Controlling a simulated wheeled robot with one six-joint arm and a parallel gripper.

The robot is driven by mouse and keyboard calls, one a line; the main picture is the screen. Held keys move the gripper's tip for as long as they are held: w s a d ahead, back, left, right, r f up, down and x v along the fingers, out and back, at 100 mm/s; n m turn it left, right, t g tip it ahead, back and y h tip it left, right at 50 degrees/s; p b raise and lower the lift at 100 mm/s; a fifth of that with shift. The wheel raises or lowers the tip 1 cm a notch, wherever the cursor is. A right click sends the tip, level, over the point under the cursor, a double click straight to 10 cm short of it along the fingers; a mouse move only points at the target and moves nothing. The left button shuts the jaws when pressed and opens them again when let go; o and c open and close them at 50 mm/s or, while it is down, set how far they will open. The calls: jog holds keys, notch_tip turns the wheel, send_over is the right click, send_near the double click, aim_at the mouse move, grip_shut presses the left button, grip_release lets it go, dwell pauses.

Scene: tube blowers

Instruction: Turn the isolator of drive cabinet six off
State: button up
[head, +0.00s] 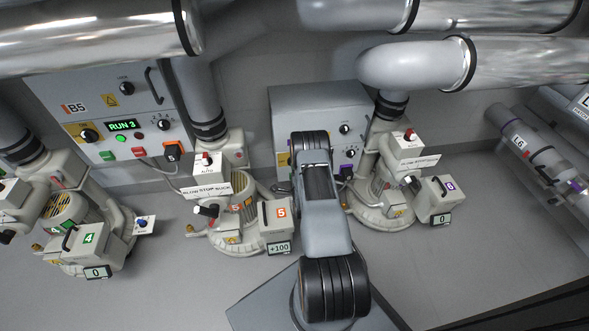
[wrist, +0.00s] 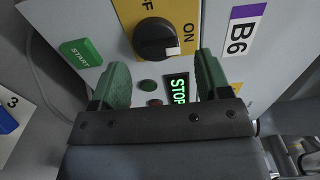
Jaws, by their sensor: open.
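The drive cabinet labelled B6 (wrist: 240,30), with a purple stripe, fills the wrist view. Its isolator, a black rotary knob (wrist: 157,39) on a yellow plate marked ON and OFF, sits just beyond my fingertips. The knob's bar lies roughly across the picture; I cannot tell for sure which mark it points to. A display (wrist: 179,87) below it reads STOP in green. My gripper (wrist: 163,64) is open, its green fingers spread below and either side of the knob, nothing between them. In the head view, my arm hides much of the grey cabinet (head: 310,100).
A green START button (wrist: 81,53) is left of the knob. Cabinet B5 (head: 100,95) stands left, its display reading RUN 3. Blower 5 (head: 240,210) and blower 6 (head: 385,195) stand either side of my arm. Large pipes (head: 440,65) cross above.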

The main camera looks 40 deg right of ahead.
jog(key=shift+b+x, duration=0.3)
jog(key=shift+x, duration=1.2)
jog(key=c, duration=0.9)
